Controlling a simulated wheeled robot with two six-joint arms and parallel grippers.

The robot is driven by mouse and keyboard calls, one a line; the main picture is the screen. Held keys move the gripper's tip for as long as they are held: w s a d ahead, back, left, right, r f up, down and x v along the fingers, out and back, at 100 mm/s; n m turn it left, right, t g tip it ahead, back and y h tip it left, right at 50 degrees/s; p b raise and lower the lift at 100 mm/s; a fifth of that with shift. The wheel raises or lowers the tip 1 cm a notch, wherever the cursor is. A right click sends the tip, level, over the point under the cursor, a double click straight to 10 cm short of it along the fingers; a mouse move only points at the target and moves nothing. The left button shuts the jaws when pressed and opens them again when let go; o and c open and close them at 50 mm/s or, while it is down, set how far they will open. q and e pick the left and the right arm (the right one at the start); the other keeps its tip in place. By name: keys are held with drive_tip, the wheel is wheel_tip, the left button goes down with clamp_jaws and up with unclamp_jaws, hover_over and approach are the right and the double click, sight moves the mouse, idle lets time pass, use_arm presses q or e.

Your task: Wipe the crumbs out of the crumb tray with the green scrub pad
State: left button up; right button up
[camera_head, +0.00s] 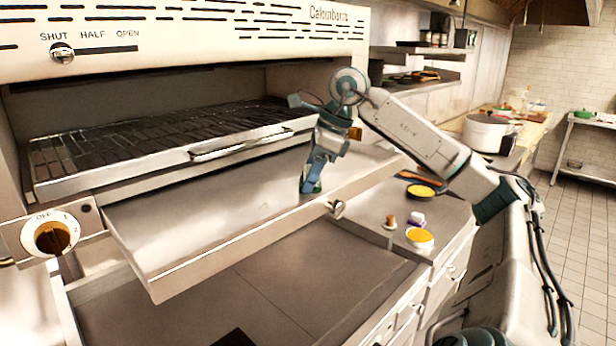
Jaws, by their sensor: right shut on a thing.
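The crumb tray (200,215) is a wide, shallow metal tray pulled out from under the grill rack. Its floor looks mostly bare, and I cannot make out single crumbs at this size. My right gripper (312,184) points down at the right part of the tray. It is shut on the green scrub pad (311,187), of which only a small dark green edge shows at the fingertips. The pad is at or just above the tray floor; I cannot tell whether it touches. My left gripper is not in view.
The wire grill rack (150,145) lies just above and behind the tray. A dial (52,237) sits at the left. Yellow-filled dishes (420,238) and small items stand on the counter to the right. A white pot (488,132) is farther back.

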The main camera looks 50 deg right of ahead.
sight(251, 211)
drive_tip(key=shift+w+a+r+p, duration=0.1)
drive_tip(key=shift+a+r+p, duration=0.05)
drive_tip(key=shift+a+p, duration=1.1)
drive_tip(key=shift+w+a, duration=0.2)
drive_tip(key=shift+a, duration=0.4)
drive_tip(key=a+p, duration=0.1)
drive_tip(key=p, duration=0.1)
drive_tip(key=shift+a+p, duration=0.3)
drive_tip(key=shift+p, duration=0.05)
drive_tip(key=shift+w+a+p, duration=0.25)
drive_tip(key=shift+a+p, duration=0.6)
drive_tip(key=shift+p, duration=0.05)
drive_tip(key=shift+s+a+p, duration=0.1)
drive_tip(key=shift+a+p, duration=0.6)
drive_tip(key=shift+p, duration=0.5)
drive_tip(key=shift+a+p, duration=0.55)
drive_tip(key=shift+p, duration=0.15)
drive_tip(key=shift+a+f+p, duration=0.25)
drive_tip(key=shift+a+p, duration=0.1)
drive_tip(key=shift+a+r+p, duration=0.25)
drive_tip(key=shift+a+p, duration=0.6)
drive_tip(key=shift+p, duration=0.25)
drive_tip(key=shift+w+a+f+b, duration=0.2)
drive_tip(key=shift+a+f+b, duration=0.05)
drive_tip(key=shift+a+b, duration=0.15)
drive_tip(key=shift+w+a, duration=0.15)
drive_tip(key=shift+a, duration=0.3)
drive_tip(key=shift+r, duration=0.15)
